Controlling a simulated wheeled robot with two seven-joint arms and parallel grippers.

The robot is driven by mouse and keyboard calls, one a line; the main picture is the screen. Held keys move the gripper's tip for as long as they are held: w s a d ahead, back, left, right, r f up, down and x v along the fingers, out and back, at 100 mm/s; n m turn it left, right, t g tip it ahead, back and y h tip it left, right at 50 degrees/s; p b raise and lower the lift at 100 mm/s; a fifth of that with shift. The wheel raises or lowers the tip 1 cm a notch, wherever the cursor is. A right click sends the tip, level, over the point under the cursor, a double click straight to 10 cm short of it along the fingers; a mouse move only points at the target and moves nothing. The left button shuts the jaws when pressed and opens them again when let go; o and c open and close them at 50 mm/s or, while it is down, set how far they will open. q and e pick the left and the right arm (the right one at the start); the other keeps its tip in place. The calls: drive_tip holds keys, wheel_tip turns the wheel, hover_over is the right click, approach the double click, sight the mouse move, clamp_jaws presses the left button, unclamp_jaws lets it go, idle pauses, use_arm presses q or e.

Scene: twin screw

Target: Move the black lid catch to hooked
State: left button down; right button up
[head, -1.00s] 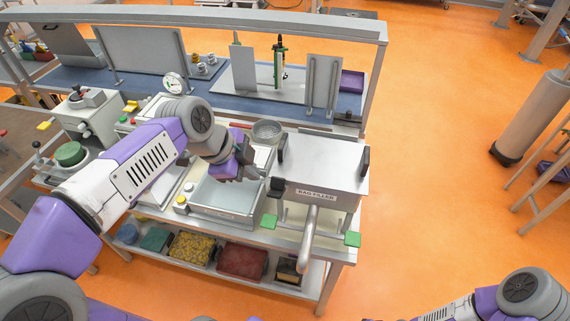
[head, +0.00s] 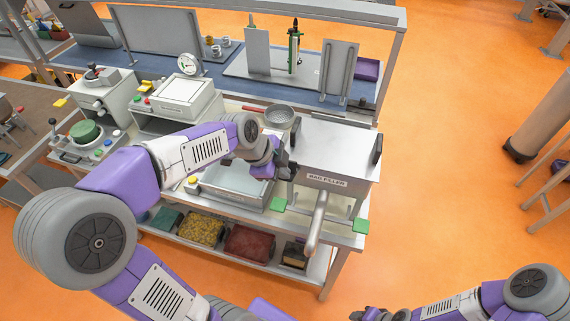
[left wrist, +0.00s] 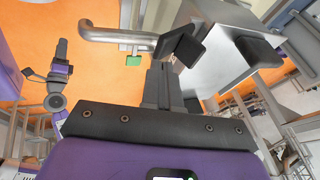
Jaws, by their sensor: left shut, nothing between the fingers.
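The bag filler (head: 328,155) is a grey metal box with a front label and a bent outlet pipe. The black lid catch (left wrist: 180,46) shows in the left wrist view as a tilted dark block at the box's edge. In the head view it merges with the dark gripper. My left gripper (head: 284,165) is at the box's left front side, shut and empty. In the left wrist view its fingers (left wrist: 160,82) point at the catch, very close; I cannot tell whether they touch. My right gripper (head: 372,314) is low at the bottom edge, its fingers unclear.
A black handle (head: 377,150) stands on the box's right side. The outlet pipe (head: 316,225) juts forward between green pads (head: 360,226). A shallow grey tray (head: 225,190) and a round bowl (head: 278,117) are left of the box.

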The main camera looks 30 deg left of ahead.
use_arm(q)
drive_tip(key=shift+w+a+f, duration=0.15)
drive_tip(key=shift+w+f, duration=0.1)
drive_tip(key=shift+w, duration=0.25)
drive_tip(key=shift+w+a+f, duration=0.15)
drive_tip(key=shift+w+f, duration=0.05)
drive_tip(key=shift+w, duration=0.35)
drive_tip(key=shift+w+a+f, duration=0.15)
drive_tip(key=shift+w+f, duration=0.1)
drive_tip(key=shift+w, duration=0.25)
use_arm(e)
drive_tip(key=shift+r, duration=0.3)
use_arm(q)
drive_tip(key=shift+p, duration=0.3)
use_arm(e)
drive_tip(key=shift+r, duration=0.1)
